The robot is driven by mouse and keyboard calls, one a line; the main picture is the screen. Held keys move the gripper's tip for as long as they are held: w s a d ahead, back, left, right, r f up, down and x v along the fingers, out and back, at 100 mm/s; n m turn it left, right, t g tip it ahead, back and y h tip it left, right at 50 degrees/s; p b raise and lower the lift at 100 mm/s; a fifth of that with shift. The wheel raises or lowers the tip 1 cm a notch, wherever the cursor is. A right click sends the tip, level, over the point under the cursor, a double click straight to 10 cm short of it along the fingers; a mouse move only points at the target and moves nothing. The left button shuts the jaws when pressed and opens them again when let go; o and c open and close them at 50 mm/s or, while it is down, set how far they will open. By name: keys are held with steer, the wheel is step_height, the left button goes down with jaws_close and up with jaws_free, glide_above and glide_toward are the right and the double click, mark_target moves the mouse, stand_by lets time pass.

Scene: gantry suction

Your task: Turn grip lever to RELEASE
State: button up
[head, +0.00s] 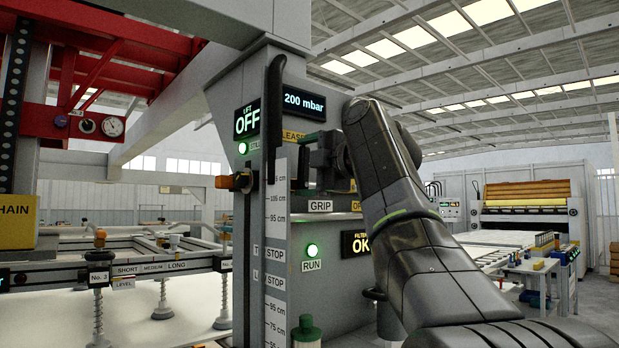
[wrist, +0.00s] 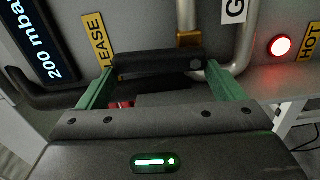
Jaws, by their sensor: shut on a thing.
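The grip lever's black handle (wrist: 150,64) lies between the green fingers of my gripper (wrist: 160,72) in the wrist view. My gripper is shut on it. One end of the handle is close to the yellow RELEASE label (wrist: 97,38), whose first letters are hidden; a brass-coloured fitting (wrist: 189,39) is behind its other end. In the head view my gripper (head: 312,158) is at the column, below the partly covered RELEASE label (head: 293,136) and above the GRIP label (head: 320,206). My arm and gripper hide most of the lever there.
A long black lever (head: 274,115) stands upright just left of my gripper. Displays show 200 mbar (head: 304,102), lift OFF (head: 247,120) and filter OK (head: 356,243). The green RUN lamp (head: 312,250) is lit. A suction frame (head: 150,268) is at the left. A metal pipe (wrist: 245,45) runs close by.

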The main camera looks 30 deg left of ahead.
steer(key=shift+s+f+n, duration=0.1)
steer(key=shift+f+n, duration=0.05)
steer(key=shift+n, duration=0.35)
steer(key=o, duration=1.1)
steer(key=shift+a, duration=0.1)
steer(key=shift+o, duration=0.2)
steer(key=v, duration=1.4)
steer(key=shift+b, duration=0.4)
steer(key=shift+a, duration=0.1)
steer(key=x, duration=1.3)
steer(key=shift+a, duration=0.35)
steer(key=shift+d, duration=0.1)
